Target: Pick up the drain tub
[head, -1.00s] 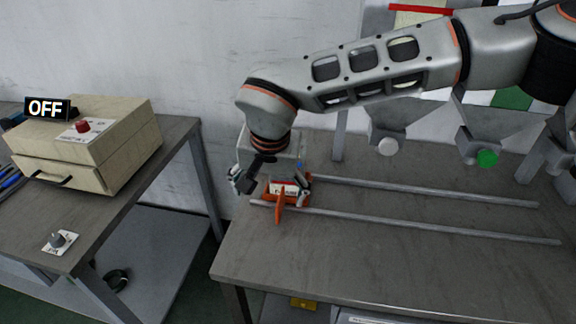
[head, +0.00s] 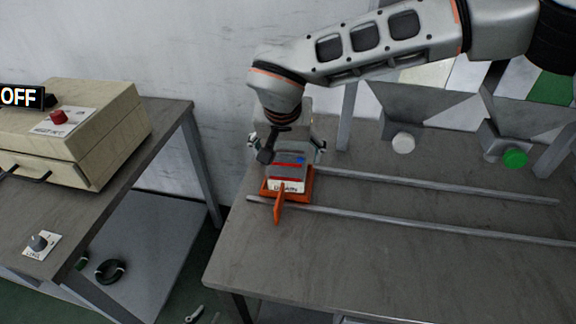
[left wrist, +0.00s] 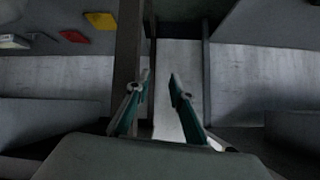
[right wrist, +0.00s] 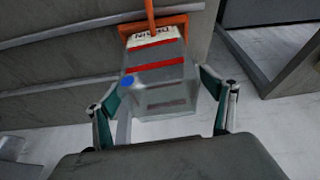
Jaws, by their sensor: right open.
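The drain tub (head: 288,171) is a grey box with red stripes, a blue spot and a white label. It sits in an orange holder (head: 304,186) at the left end of the rails. The tub (right wrist: 160,72) also shows in the right wrist view. My right gripper (head: 290,150) is open, just above and behind the tub. In the right wrist view its fingers (right wrist: 158,80) stand apart on either side of the tub; I cannot tell if they touch it. My left gripper (left wrist: 159,78) is open and empty, out of the head view.
Two rails (head: 430,219) run along the grey table (head: 350,265). Hoppers with a white knob (head: 403,143) and a green knob (head: 515,158) stand at the back right. A beige box (head: 75,130) with a red button stands on the left table (head: 130,155). The table front is clear.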

